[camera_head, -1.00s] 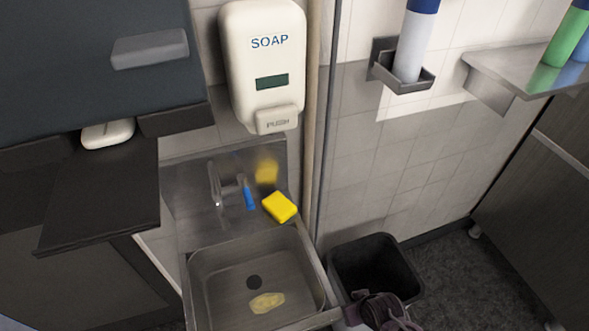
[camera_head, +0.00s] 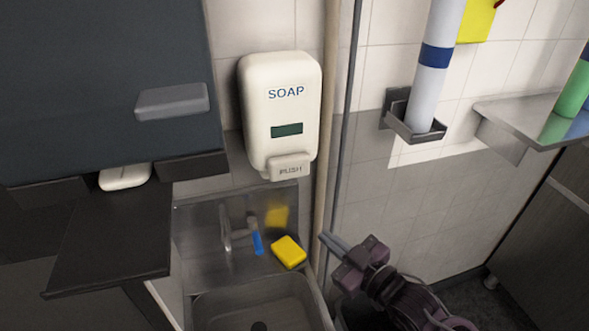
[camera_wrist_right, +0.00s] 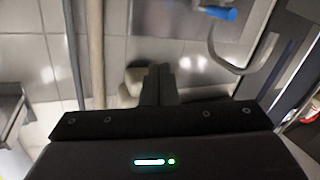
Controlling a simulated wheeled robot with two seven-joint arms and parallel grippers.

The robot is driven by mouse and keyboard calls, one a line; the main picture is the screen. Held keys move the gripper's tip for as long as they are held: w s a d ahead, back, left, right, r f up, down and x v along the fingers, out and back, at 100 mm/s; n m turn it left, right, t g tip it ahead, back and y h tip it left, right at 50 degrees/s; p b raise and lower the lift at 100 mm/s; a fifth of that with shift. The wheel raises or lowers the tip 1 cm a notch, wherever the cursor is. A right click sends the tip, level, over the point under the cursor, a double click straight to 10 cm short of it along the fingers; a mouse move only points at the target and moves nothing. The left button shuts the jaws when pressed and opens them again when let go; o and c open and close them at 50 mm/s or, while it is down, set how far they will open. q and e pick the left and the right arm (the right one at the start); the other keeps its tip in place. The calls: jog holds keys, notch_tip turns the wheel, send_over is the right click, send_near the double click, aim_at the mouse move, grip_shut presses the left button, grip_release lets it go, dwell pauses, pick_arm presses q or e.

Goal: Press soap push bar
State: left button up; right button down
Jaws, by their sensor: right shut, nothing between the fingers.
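The white soap dispenser (camera_head: 296,105) hangs on the wall above the sink, with SOAP printed on its front. Its push bar (camera_head: 287,167), marked PUSH, juts out at the bottom. My right gripper (camera_head: 328,240) is shut and empty, below and to the right of the push bar and apart from it. In the right wrist view the shut fingers (camera_wrist_right: 160,75) point at the wall, and a pale shape that looks like part of the dispenser (camera_wrist_right: 135,85) is partly hidden behind them. My left gripper is not in view.
The metal sink (camera_head: 255,302) with a faucet (camera_head: 226,228) and a yellow sponge (camera_head: 289,252) lies below. A vertical pipe (camera_head: 329,120) runs just right of the dispenser. A dark cabinet (camera_head: 100,60) stands at left; a wall holder (camera_head: 412,132) and metal shelf (camera_head: 530,118) are at right.

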jog(key=s+a+r+n+g+y, duration=0.1)
jog(key=s+r+n+y, duration=0.2)
jog(key=r, duration=0.3)
jog(key=s+a+r+n+g+y, duration=0.1)
jog(key=s+a+r+n+y, duration=0.1)
jog(key=r, duration=0.5)
jog(key=s+n+y, duration=0.1)
jog(key=y, duration=0.1)
jog(key=shift+n+g+y, duration=0.3)
jog(key=shift+g+y, duration=0.1)
jog(key=shift+w+a+f, duration=0.1)
jog(key=shift+a, duration=0.05)
jog(key=b, duration=0.1)
send_near(280, 169)
jog(key=shift+s+x, duration=0.15)
jog(key=shift+x, duration=1)
jog(key=shift+s+x, duration=0.15)
jog(key=shift+x, duration=1)
jog(key=shift+a, duration=0.15)
jog(key=shift+w+a, duration=0.1)
jog(key=shift+w, duration=0.35)
